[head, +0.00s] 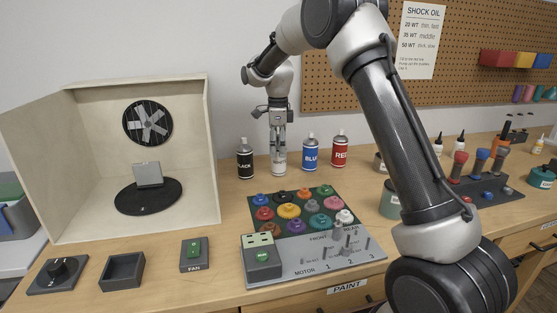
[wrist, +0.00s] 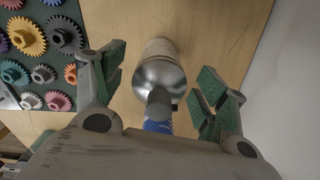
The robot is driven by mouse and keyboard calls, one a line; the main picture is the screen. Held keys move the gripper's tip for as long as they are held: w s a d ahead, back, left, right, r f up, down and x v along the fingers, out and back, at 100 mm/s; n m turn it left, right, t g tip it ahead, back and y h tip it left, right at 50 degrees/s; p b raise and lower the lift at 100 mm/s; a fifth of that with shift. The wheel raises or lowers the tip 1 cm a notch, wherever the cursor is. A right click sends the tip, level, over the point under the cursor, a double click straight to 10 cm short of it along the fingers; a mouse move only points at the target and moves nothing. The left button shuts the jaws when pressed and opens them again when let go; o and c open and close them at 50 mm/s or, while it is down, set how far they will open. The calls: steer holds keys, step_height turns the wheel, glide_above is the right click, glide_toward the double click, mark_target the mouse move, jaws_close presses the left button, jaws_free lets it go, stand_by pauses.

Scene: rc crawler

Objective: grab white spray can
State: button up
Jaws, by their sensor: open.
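The white spray can (head: 279,160) stands upright on the wooden bench, between the black can (head: 245,160) and the blue can (head: 310,154). My gripper (head: 277,121) is above it, pointing down. In the wrist view, my gripper (wrist: 160,78) is open, with one green-padded finger on each side of the can's silver domed top (wrist: 158,78). The pale can body (wrist: 159,47) shows beyond the dome. A visible gap separates the can from each finger. A bit of blue (wrist: 158,126) shows near my palm, and my palm hides the rest there.
A red can (head: 340,149) stands right of the blue one. A board of coloured gears (head: 332,193) lies in front of the cans. A pale open booth (head: 212,160) stands at left. The wall is close behind. My arm crosses the right side of the head view.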

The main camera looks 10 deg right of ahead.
steer(key=shift+c, duration=0.5)
steer(key=c, duration=1.1)
